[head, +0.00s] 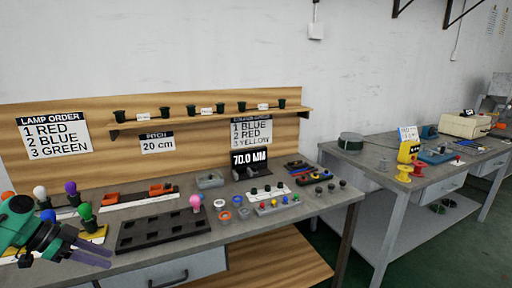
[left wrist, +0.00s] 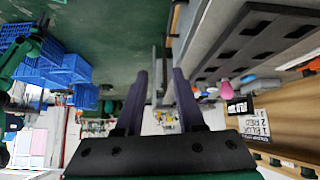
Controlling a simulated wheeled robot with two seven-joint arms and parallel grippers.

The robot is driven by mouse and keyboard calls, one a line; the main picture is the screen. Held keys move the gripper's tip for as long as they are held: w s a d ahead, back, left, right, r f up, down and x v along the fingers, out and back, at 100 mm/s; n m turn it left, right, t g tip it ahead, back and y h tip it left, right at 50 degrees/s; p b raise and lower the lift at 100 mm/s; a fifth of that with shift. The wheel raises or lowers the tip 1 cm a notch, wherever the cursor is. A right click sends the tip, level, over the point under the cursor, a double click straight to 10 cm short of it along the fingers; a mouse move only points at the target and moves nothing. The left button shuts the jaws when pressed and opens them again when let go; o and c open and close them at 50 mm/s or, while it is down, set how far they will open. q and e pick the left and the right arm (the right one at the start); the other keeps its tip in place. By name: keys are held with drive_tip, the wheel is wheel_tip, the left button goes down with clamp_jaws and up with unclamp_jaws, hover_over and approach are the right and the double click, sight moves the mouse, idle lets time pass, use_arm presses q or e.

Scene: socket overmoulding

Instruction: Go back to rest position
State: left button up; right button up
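My left gripper (head: 106,256) is at the lower left of the head view, over the front left edge of the workbench (head: 215,240). In the left wrist view its two dark purple fingers (left wrist: 160,74) stand apart with nothing held between them. Its green wrist partly covers the colored bulbs at the bench's left end.
A black slotted tray (head: 165,229) and a pink bulb (head: 195,201) lie near the left gripper. A wooden shelf (head: 215,117) with small dark pots is behind. A second bench (head: 375,175) stands right. Blue crates (left wrist: 62,68) show in the wrist view.

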use_arm(q)
wheel_tip(320, 180, down, 25)
drive_tip(key=s+a+n+g+y+p, duration=0.1)
drive_tip(key=s+a+n+y+p, duration=0.2)
drive_tip(key=n, duration=0.4)
drive_tip(key=s+d+f+n+g+y, duration=0.1)
drive_tip(key=s+d+f+n+y, duration=0.2)
drive_tip(key=s+f, duration=0.75)
drive_tip(key=s+d+f+p, duration=0.1)
drive_tip(key=s+d+f, duration=0.3)
drive_tip(key=s, duration=0.4)
drive_tip(key=s+d+f+g+y+p, duration=0.1)
drive_tip(key=s+d+f, duration=0.3)
drive_tip(key=s+d, duration=0.3)
drive_tip(key=s+d+f+m+p, duration=0.1)
drive_tip(key=s+d+f, duration=0.4)
drive_tip(key=s, duration=0.4)
drive_tip(key=shift+s+d, duration=0.2)
use_arm(e)
wheel_tip(320, 180, up, 6)
drive_tip(key=shift+w+a, duration=0.15)
drive_tip(key=shift+w, duration=0.15)
drive_tip(key=shift+a, duration=0.1)
